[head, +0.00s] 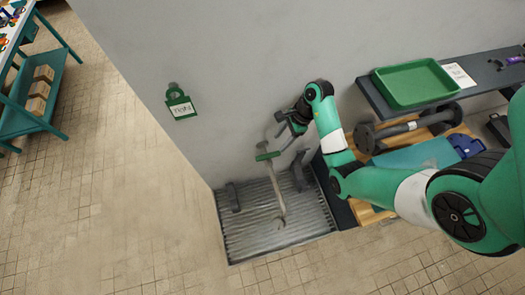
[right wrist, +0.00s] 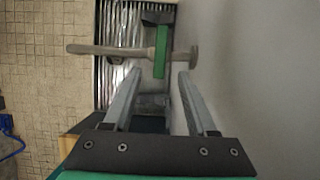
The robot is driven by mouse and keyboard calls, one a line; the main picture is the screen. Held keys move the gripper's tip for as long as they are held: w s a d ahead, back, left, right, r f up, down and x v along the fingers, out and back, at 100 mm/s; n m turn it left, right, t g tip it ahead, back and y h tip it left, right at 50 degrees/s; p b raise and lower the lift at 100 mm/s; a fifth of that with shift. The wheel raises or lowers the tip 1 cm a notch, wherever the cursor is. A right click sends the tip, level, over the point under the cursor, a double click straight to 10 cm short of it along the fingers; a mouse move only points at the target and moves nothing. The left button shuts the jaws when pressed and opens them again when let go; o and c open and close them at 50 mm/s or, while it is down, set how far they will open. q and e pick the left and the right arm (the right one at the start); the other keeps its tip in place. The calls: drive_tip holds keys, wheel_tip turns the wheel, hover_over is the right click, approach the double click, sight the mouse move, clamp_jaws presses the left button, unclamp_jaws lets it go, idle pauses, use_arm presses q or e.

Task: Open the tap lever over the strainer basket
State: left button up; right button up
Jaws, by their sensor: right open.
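The tap (head: 273,180) is a grey metal pipe by the wall, with a green lever (head: 267,156) near its upper end. It also shows in the right wrist view (right wrist: 100,50), lying across the picture with the green lever (right wrist: 161,52) upright on it. Below is a ribbed metal drain tray (head: 245,243); I cannot make out a separate strainer basket. My right gripper (head: 283,143) is open and empty, close to the lever. In the right wrist view its fingertips (right wrist: 160,75) stand apart, with the lever just beyond and between them. My left gripper is out of view.
A green tray (head: 413,83) sits on a dark shelf at right, above a dumbbell-shaped grey bar (head: 400,128). A green tag (head: 181,106) hangs on the wall left of the tap. A teal cart (head: 50,100) stands far left. The tiled floor between is clear.

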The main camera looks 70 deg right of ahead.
sight(268, 156)
drive_tip(key=b+x, duration=0.2)
drive_tip(key=x, duration=0.9)
drive_tip(key=shift+w+a+f, duration=0.15)
drive_tip(key=shift+w+f, duration=0.05)
drive_tip(key=shift+w, duration=0.05)
clamp_jaws()
